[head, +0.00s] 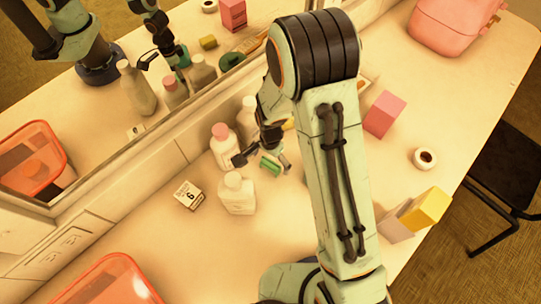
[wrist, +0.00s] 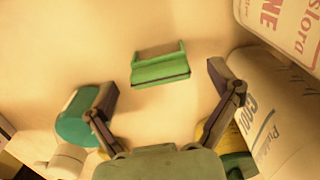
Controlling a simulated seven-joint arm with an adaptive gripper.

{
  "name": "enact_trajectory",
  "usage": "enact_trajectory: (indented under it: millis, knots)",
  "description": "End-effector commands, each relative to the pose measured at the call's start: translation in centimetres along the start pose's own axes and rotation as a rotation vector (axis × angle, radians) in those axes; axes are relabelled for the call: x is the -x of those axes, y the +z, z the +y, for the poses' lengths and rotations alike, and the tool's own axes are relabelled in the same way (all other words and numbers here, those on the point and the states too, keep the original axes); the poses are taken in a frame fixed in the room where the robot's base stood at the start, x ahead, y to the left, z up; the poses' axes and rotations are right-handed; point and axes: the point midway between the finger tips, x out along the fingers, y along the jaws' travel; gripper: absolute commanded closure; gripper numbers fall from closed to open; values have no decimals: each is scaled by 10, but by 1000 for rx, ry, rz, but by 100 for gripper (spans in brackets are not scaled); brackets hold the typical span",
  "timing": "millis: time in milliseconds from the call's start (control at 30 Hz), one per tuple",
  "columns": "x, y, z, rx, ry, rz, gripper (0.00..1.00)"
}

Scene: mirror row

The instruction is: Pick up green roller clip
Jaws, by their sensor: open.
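The green roller clip (head: 270,165) lies on the pale table among the bottles, under my gripper. In the wrist view the clip (wrist: 160,70) is a green bar with a short upright arm at each end. My gripper (wrist: 162,80) is open, with one finger to each side of the clip in the picture and nothing held. I cannot tell the remaining height above the clip. In the head view my gripper (head: 262,160) is partly hidden by my arm.
A pink-capped bottle (head: 221,146) and a white bottle (head: 237,194) stand close by; a labelled bottle (wrist: 275,115) crowds the right finger. A teal round thing (wrist: 73,121) is beside the left finger. The mirror (head: 120,110) stands behind. A small box (head: 188,195) lies left.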

Motion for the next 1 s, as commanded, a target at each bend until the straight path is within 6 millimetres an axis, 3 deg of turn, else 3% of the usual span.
enact_trajectory:
  millis: [200, 467, 633, 1000]
  knots:
    - [-23, 0, 0, 0, 0, 0, 11]
    - [-24, 0, 0, 0, -1, 0, 11]
    - [-24, 0, 0, 0, -1, 0, 61]
    - [-24, 0, 0, 0, -1, 0, 64]
